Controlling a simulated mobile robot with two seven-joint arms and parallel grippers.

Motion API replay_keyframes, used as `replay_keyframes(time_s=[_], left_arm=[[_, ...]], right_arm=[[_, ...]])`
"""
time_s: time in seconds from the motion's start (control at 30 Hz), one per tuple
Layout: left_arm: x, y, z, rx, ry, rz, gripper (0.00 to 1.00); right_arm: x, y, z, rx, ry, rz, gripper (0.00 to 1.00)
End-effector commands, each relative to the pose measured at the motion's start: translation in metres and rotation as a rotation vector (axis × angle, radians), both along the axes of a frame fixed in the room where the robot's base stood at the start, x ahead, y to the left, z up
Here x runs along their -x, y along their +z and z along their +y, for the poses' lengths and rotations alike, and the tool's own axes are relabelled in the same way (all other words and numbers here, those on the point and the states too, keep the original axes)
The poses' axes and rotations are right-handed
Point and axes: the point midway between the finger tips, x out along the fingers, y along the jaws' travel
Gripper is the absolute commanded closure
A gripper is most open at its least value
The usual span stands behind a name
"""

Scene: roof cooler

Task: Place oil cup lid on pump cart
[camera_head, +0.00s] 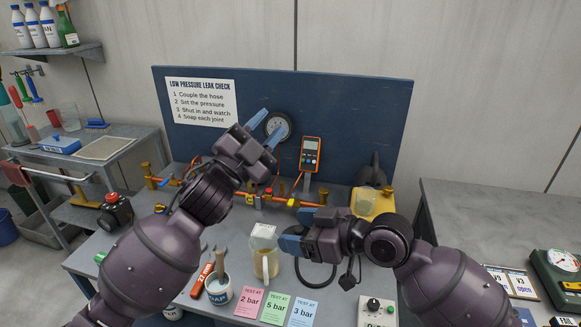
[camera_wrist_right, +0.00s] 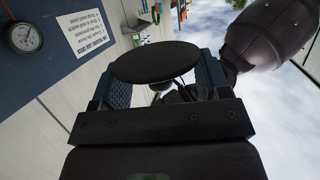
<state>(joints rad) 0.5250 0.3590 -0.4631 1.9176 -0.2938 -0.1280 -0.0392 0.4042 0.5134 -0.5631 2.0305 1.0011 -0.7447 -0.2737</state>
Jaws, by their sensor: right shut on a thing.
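My right gripper (camera_head: 288,243) is low over the front of the bench, its fingers pointing left. In the right wrist view it (camera_wrist_right: 160,82) is shut on a flat, round, dark disc, which I take for the oil cup lid (camera_wrist_right: 157,62). In the head view I cannot make out the lid. A clear cup with yellowish liquid (camera_head: 266,265) stands just left of this gripper. My left gripper (camera_head: 266,128) is open and empty, raised in front of the blue board. I cannot identify the pump cart in either view.
The blue board (camera_head: 350,110) carries a gauge (camera_head: 277,125) and an orange meter (camera_head: 311,153). Brass pipework (camera_head: 285,200) runs across the bench. A yellow unit (camera_head: 372,203) stands behind my right gripper. Coloured cards (camera_head: 275,308) and a brush pot (camera_head: 219,290) lie at the front.

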Motion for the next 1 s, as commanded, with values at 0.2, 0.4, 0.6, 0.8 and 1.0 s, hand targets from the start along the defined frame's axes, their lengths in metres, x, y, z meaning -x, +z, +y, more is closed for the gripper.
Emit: replay_keyframes(time_s=[0.2, 0.4, 0.6, 0.8, 1.0], left_arm=[[0.022, 0.067, -0.05, -0.154, -0.093, -0.321, 0.65], [0.054, 0.11, -0.093, -0.312, -0.181, -0.637, 0.65], [0.091, 0.131, -0.131, -0.504, -0.277, -0.98, 0.65], [0.122, 0.127, -0.159, -0.74, -0.394, -1.355, 0.65], [0.133, 0.095, -0.165, -1.028, -0.555, -1.721, 0.65]], right_arm=[[0.0, 0.0, 0.0, 0.0, 0.0, 0.0, 0.53], [0.0, 0.0, 0.0, 0.0, 0.0, 0.0, 0.53], [0.0, 0.0, 0.0, 0.0, 0.0, 0.0, 0.53], [0.0, 0.0, 0.0, 0.0, 0.0, 0.0, 0.53], [0.0, 0.0, 0.0, 0.0, 0.0, 0.0, 0.53]])
